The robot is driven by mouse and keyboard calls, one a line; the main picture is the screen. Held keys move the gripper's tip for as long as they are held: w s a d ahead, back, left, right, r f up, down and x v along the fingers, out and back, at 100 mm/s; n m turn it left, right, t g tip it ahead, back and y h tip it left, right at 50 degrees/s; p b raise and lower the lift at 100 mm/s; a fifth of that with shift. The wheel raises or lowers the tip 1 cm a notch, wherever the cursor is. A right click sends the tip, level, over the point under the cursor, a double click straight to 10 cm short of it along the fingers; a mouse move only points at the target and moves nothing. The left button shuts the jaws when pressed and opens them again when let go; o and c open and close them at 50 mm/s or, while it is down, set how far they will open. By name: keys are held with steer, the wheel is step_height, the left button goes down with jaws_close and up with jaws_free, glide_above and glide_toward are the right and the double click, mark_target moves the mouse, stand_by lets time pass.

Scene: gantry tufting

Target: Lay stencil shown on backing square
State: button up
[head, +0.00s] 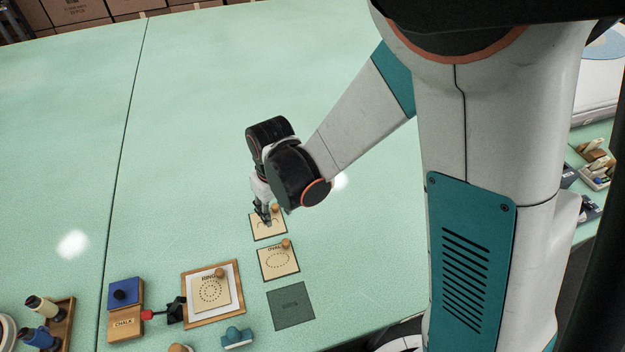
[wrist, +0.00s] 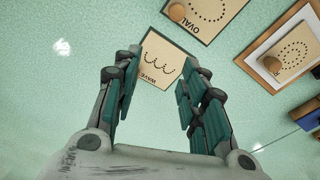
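The stencil marked WAVE (wrist: 165,62) is a pale wooden square with a scalloped cutout. It lies on a dark square, and its round knob (head: 276,209) shows in the head view. My gripper (wrist: 160,95) is open and empty, above the WAVE stencil's near edge; its fingers hide the knob in the wrist view. The OVAL stencil (head: 278,262) lies in front of it in the head view. The RING stencil (head: 208,294) lies on a white backing square (head: 238,280) in a wooden frame (head: 213,324). A dark green square (head: 291,306) is bare, its faint lettering hard to read.
A wooden box marked CHALK (head: 125,327) with a blue block (head: 125,292) stands left of the frame, beside a black tool with a red end (head: 172,311). A teal item (head: 237,338) lies in front. Spools (head: 42,307) stand far left. The table (head: 190,110) behind is clear.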

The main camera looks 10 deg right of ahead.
steer(key=w+d+m, duration=0.3)
steer(key=w+d, duration=0.1)
steer(key=d, duration=0.6)
steer(key=shift+d+r+p, duration=0.2)
steer(key=shift+d+p, duration=0.1)
steer(key=shift+d, duration=0.1)
steer(key=shift+s+r, duration=0.1)
steer(key=s+d+r+m+t, duration=0.1)
steer(key=s+d+r+t, duration=0.2)
steer(key=s+r, duration=0.5)
steer(key=s+d+r+m+t, duration=0.1)
steer(key=s+d+r+t, duration=0.2)
steer(key=s+d+r, duration=0.2)
steer(key=shift+s+r+h, duration=0.3)
steer(key=shift+s+r, duration=1.3)
steer(key=shift+r, duration=2.25)
steer(key=shift+d, duration=0.1)
steer(key=shift+c, duration=0.7)
